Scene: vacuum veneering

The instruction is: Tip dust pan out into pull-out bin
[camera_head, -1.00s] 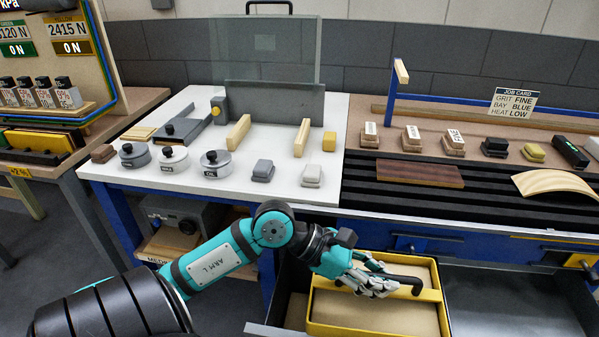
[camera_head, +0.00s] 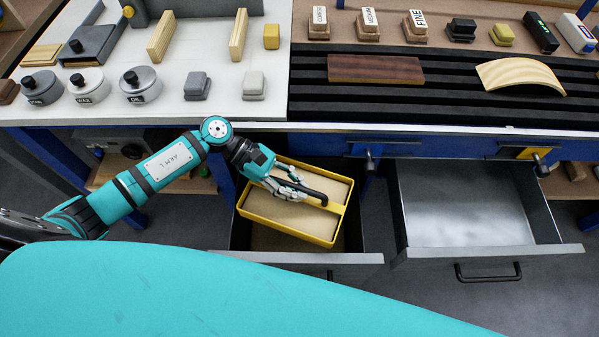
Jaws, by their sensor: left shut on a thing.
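Tan shows on the drawer floor in front of the pan. My left gripper (camera_head: 293,188) is shut on the handle, with its fingers wrapped around it. A second open drawer (camera_head: 470,205) to the right looks empty and grey. I cannot tell which drawer is the pull-out bin. My right gripper is out of view.
The white worktop (camera_head: 185,105) above carries several lidded tins and blocks. A black slatted bed (camera_head: 450,105) with a dark board (camera_head: 375,69) and a curved pale piece (camera_head: 520,75) lies to its right.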

